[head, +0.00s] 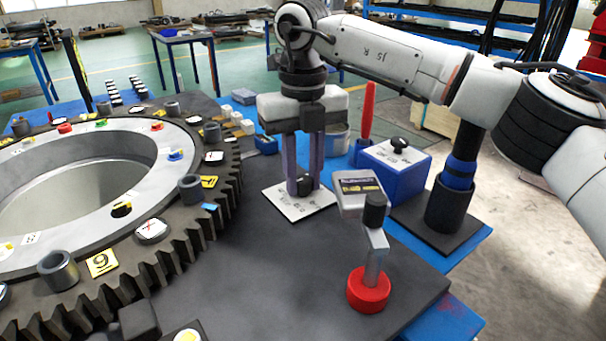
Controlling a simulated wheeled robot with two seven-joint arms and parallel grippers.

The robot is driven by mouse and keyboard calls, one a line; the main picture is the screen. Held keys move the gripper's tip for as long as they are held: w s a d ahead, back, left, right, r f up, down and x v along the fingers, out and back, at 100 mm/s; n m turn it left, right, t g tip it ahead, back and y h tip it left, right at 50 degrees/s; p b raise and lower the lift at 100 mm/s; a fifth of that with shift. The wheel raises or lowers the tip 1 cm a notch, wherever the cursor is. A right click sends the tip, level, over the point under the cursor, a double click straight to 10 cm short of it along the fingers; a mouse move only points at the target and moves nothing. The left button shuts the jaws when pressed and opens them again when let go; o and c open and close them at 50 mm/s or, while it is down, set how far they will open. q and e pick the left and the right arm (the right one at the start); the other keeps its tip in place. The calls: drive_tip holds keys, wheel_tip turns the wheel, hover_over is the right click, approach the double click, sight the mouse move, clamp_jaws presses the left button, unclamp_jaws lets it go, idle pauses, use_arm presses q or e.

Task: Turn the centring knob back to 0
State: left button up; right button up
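A small black knob (305,184) stands on a pale plate (289,208) with dark markings, on the dark table top. The markings are too small to read, so I cannot tell where the knob points. My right gripper (306,187) points straight down over this plate, with its two purple fingers at the knob. I cannot tell whether the fingers press on it or stand slightly apart. A second black knob (399,145) sits on a blue box (403,181) with a white, marked top, right of the gripper. My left gripper is not in view.
A large toothed ring (222,190) with studs and tags fills the left. A red-based stand (369,291) holding a grey labelled block (361,193) is in front of the gripper. A red upright handle (367,110) and a black-blue post (450,205) stand behind and right.

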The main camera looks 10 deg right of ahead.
drive_tip(key=c, duration=0.5)
drive_tip(key=shift+o, duration=0.2)
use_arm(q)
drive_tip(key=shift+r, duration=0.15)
use_arm(e)
drive_tip(key=shift+r, duration=0.1)
